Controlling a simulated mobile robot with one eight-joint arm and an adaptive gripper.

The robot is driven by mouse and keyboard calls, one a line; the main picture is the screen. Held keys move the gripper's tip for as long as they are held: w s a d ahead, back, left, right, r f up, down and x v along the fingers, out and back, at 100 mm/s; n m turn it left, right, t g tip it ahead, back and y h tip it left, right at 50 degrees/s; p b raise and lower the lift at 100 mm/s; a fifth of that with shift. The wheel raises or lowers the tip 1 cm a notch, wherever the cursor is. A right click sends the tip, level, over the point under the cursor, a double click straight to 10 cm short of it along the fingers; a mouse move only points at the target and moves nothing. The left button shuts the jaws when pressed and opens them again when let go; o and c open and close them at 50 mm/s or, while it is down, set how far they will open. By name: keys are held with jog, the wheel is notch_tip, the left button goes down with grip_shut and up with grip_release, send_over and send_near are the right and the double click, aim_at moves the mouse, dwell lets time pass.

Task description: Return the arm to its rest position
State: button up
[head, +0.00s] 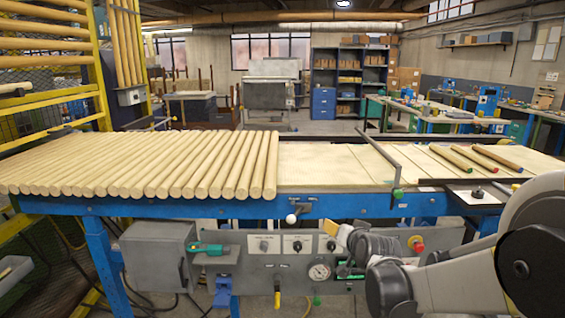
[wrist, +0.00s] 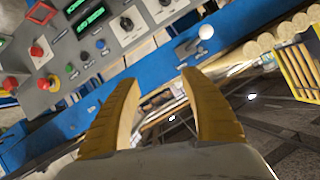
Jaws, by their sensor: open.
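My gripper (wrist: 160,80) is open, with its two yellow ridged fingers apart and nothing between them in the wrist view. In the head view my gripper (head: 347,238) is in front of the control panel (head: 250,262), below the table's front edge. My grey arm reaches in from the lower right. The wrist view is tilted and shows the panel (wrist: 110,42) with red, black and blue buttons and green displays at upper left. The fingers touch nothing that I can see.
A row of round wooden rods (head: 140,165) covers the left of the blue-framed table (head: 345,205). Several colour-ended rods (head: 447,160) lie at its right. A thin dark bar (head: 380,165) crosses the tabletop. A white-knobbed lever (head: 292,218) sticks out in front. Yellow fencing stands left.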

jog(key=s+r+n+g, duration=0.2)
jog(key=s+r+g, duration=0.15)
jog(key=s, duration=1.35)
jog(key=s+d+f+g, duration=0.1)
jog(key=s+f, duration=0.1)
jog(key=s, duration=0.7)
jog(key=s+d+f+n+g+h, duration=0.1)
jog(key=s+f, duration=0.1)
jog(key=s, duration=0.8)
jog(key=shift+s+g, duration=0.15)
jog(key=shift+g, duration=0.2)
jog(key=shift+d+r, duration=0.1)
